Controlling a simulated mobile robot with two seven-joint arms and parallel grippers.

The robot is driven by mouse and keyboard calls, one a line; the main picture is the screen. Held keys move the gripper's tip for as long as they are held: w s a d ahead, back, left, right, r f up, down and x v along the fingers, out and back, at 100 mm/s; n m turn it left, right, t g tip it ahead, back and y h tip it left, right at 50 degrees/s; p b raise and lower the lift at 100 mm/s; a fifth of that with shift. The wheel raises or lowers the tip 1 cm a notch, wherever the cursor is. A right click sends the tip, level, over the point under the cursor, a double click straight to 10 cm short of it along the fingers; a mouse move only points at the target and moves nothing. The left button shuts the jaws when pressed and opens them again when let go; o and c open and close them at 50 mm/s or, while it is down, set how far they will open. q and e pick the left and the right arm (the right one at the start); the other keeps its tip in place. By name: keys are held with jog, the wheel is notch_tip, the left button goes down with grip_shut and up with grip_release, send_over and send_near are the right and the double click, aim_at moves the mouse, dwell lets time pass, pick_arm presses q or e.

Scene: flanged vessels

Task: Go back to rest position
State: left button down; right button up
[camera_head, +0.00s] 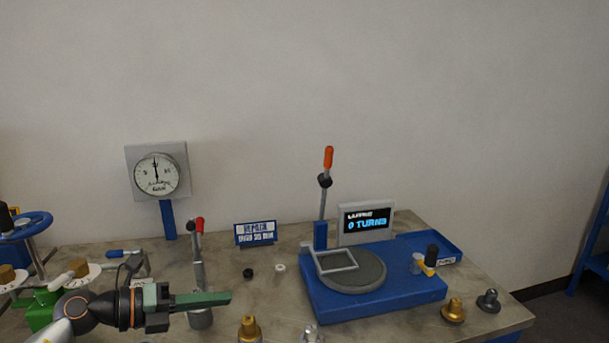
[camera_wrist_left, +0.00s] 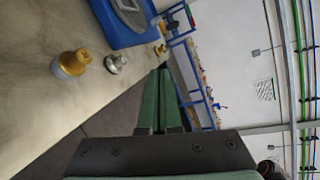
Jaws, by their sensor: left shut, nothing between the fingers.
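My left gripper (camera_head: 229,297) reaches in from the lower left in the head view, its green fingers pointing right over the front of the workbench (camera_head: 270,285). The fingers lie together with nothing between them. In the left wrist view the two green fingers (camera_wrist_left: 162,75) run side by side, past the bench's edge. The gripper is in front of a red-tipped lever on a grey post (camera_head: 198,265); I cannot tell whether they touch. My right gripper does not show in either view.
A blue lapping machine (camera_head: 400,290) with a round plate and a "0 TURNS" display (camera_head: 367,222) stands on the right. Brass (camera_head: 453,311) and steel (camera_head: 489,301) fittings stand near the bench's right end. A gauge (camera_head: 157,173) stands at the back. Valves crowd the left.

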pick_arm(q)
jog(key=s+a+f+n+t+y, duration=0.1)
jog(key=s+f+n+t+y, duration=0.35)
jog(key=f+n, duration=0.95)
jog(key=s+a+f+n+t+y, duration=0.15)
jog(key=s+f+n+y, duration=0.45)
jog(key=s+f+n, duration=0.7)
jog(key=s+d+f+n+g, duration=0.2)
jog(key=s+f+n+g, duration=0.2)
jog(key=s+f, duration=0.3)
jog(key=shift+s+f+n+y, duration=0.15)
jog(key=shift+s+n+y, duration=0.25)
jog(key=shift+n, duration=0.5)
